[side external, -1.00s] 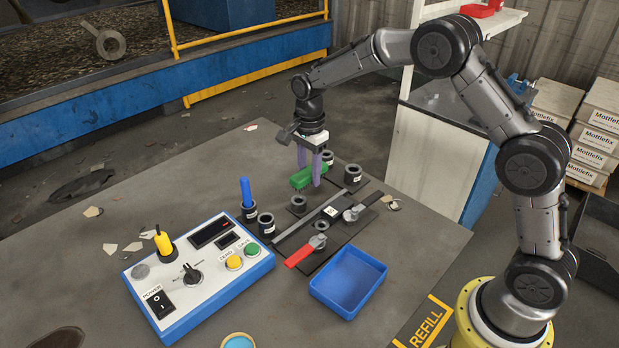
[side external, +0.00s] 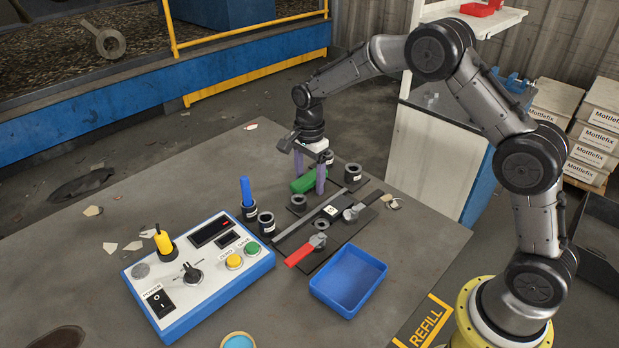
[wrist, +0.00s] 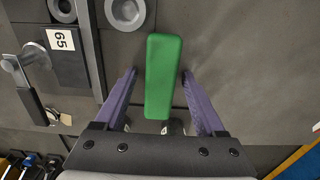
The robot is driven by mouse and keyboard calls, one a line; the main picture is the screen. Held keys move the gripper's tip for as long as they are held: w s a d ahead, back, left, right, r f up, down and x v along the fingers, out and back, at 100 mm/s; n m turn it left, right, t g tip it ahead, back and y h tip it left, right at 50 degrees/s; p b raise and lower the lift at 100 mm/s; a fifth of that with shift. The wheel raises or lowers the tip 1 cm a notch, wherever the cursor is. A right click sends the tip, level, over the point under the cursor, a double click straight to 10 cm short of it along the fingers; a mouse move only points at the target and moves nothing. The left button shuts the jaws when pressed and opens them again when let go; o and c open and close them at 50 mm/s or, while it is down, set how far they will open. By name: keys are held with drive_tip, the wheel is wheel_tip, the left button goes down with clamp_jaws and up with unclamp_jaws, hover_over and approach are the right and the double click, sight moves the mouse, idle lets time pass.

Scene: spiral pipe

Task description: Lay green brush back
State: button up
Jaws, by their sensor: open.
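The green brush (side external: 302,185) lies on the grey table near the black holders, its block-shaped green part facing up. In the wrist view the green brush (wrist: 163,75) lies lengthwise between the two purple fingers, with a gap on each side. My gripper (side external: 310,184) points down over it with its fingers open, one on either side. It also shows in the wrist view (wrist: 158,76). The fingers partly hide the brush in the side view, and its underside is hidden.
Black ring-shaped holders (side external: 297,203) stand close by, one with a blue stick (side external: 246,191). A rail fixture with a red handle (side external: 300,254) lies in front. A blue tray (side external: 382,270) and a control box (side external: 200,272) stand nearer.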

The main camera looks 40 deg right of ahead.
sight(310, 176)
wheel_tip(310, 176, up, 12)
drive_tip(key=s+r+n+t, duration=0.1)
drive_tip(key=s+r+n, duration=0.3)
drive_tip(key=s+r, duration=0.3)
drive_tip(key=s+f+n+t, duration=0.1)
drive_tip(key=s+n+t, duration=0.3)
drive_tip(key=s+n, duration=1)
drive_tip(key=s, duration=1.2)
drive_tip(key=shift+t, duration=0.3)
